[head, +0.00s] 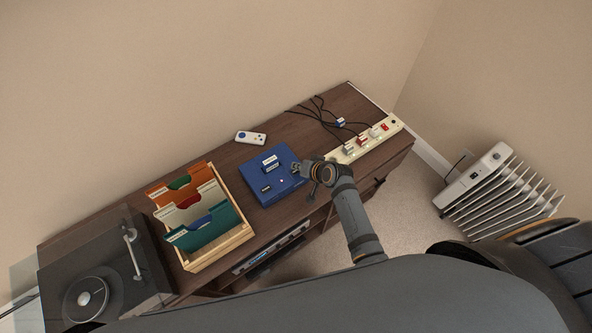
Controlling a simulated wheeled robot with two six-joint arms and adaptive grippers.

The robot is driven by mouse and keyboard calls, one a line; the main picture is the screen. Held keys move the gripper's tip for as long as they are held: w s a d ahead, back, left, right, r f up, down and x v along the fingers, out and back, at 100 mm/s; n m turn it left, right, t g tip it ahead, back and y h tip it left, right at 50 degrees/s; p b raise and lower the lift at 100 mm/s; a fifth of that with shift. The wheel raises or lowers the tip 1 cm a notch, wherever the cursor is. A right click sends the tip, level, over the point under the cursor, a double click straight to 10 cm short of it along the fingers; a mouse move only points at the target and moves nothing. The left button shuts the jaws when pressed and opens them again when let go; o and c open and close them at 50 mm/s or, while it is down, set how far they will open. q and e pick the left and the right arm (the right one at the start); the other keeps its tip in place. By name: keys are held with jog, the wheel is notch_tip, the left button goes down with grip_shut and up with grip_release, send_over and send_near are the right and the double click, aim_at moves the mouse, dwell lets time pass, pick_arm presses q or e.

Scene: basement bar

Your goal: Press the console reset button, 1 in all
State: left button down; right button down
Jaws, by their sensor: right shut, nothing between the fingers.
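The blue console (259,190) lies on the dark wooden cabinet with a blue cartridge (270,164) standing up from its top. A small pale spot (281,181) shows on its right part; I cannot tell whether it is the reset button. My right gripper (297,170) is shut and empty at the console's right edge, its fingertips over or touching that edge; the picture does not show which. My right arm hides the cabinet front and part of the power strip's near end. My left gripper is not in view.
A white controller (251,137) lies behind the console. A power strip (344,157) with plugs and black cables is to the right. A white radiator (487,172) stands on the floor.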

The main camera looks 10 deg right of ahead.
jog(key=shift+f, duration=0.35)
jog(key=shift+f, duration=0.4)
dwell(0.4)
dwell(0.4)
jog(key=shift+r+p, duration=0.65)
jog(key=shift+r, duration=0.15)
notch_tip(320, 180, up, 5)
jog(key=p, duration=0.5)
jog(key=shift+r, duration=0.15)
dwell(0.4)
